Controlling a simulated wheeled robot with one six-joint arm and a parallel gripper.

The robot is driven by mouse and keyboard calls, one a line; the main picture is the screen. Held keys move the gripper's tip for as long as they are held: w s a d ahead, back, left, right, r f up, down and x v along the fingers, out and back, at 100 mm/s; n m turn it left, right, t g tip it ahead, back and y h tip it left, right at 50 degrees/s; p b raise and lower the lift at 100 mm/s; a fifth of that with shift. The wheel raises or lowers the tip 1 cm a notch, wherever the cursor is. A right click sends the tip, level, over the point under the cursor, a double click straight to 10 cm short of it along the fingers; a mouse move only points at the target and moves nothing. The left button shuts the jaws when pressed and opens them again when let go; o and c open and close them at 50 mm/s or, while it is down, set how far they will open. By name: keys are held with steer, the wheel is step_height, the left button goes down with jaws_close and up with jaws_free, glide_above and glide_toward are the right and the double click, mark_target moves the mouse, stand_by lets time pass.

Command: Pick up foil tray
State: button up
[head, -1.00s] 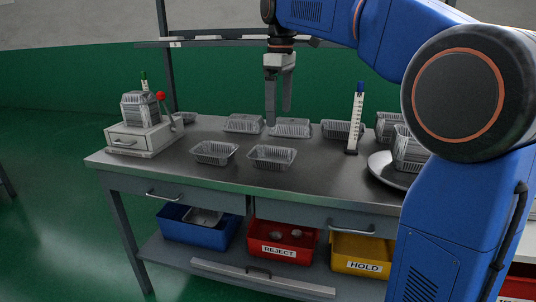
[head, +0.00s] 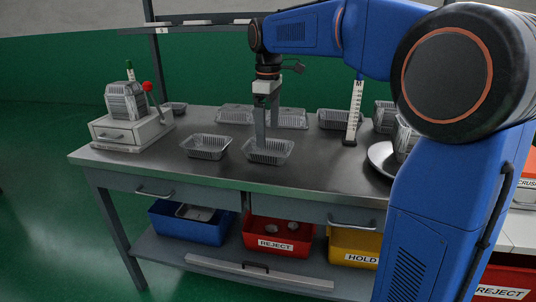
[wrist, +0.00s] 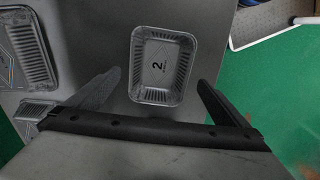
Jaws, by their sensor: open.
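The foil tray nearest my gripper is a silver, ribbed, open rectangular tray (head: 267,157) standing on the workbench toward its front. My gripper (head: 267,136) points down over it in the head view, with its fingers partly in front of the tray. In the wrist view my gripper (wrist: 159,77) is open. Whether the fingertips have reached the tray's height cannot be told.
Another foil tray (head: 206,147) stands close to the left, and more (head: 236,115) (head: 292,119) (head: 332,120) line the back. A marked post (head: 354,115) and a round plate (head: 381,161) are to the right. A drawer unit (head: 121,132) stands left. The bench front is clear.

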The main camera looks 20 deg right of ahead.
mark_target(268, 146)
steer(key=shift+f, duration=3.3)
steer(key=c, duration=0.8)
